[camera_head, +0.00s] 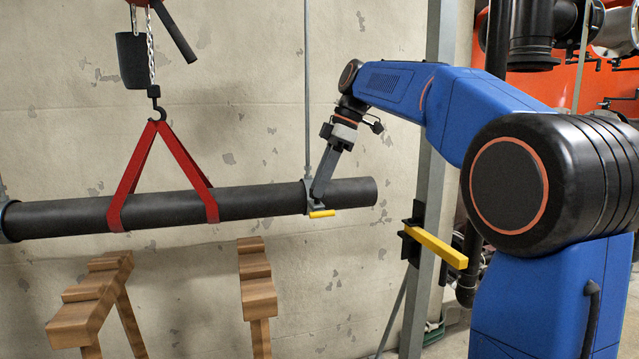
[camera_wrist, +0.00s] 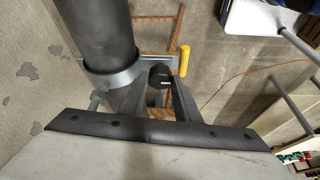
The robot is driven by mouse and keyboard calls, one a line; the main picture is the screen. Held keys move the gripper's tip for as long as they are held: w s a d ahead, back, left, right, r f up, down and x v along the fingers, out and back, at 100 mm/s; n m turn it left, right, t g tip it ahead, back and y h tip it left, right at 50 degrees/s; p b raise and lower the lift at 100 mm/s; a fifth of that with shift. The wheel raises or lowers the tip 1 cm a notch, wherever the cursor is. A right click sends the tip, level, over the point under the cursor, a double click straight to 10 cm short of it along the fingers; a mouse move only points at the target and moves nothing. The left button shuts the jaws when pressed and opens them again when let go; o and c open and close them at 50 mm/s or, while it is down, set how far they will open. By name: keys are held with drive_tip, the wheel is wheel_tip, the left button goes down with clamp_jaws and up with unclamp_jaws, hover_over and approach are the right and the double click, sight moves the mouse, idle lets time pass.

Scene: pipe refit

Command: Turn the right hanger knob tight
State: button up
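The black pipe (camera_head: 262,205) hangs level along the wall, and its end fills the upper left of the wrist view (camera_wrist: 100,35). The grey right hanger clamp (camera_head: 309,190) is around it near its right end; its ring also shows in the wrist view (camera_wrist: 112,79). The dark hanger knob (camera_wrist: 160,76) sits beside the clamp, with a yellow lever (camera_head: 322,214) close by, also in the wrist view (camera_wrist: 183,61). My gripper (camera_head: 319,194) reaches down to the clamp. In the wrist view its fingers (camera_wrist: 158,88) are apart with the knob between their tips; contact is unclear.
A red sling (camera_head: 133,178) on a chain hoist holds the pipe left of the clamp. Wooden stands (camera_head: 256,280) are below the pipe. A grey post (camera_head: 424,210) with a yellow bar (camera_head: 436,246) stands right of the pipe's end. The wall is close behind.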

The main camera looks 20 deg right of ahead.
drive_tip(key=shift+c, duration=1.1)
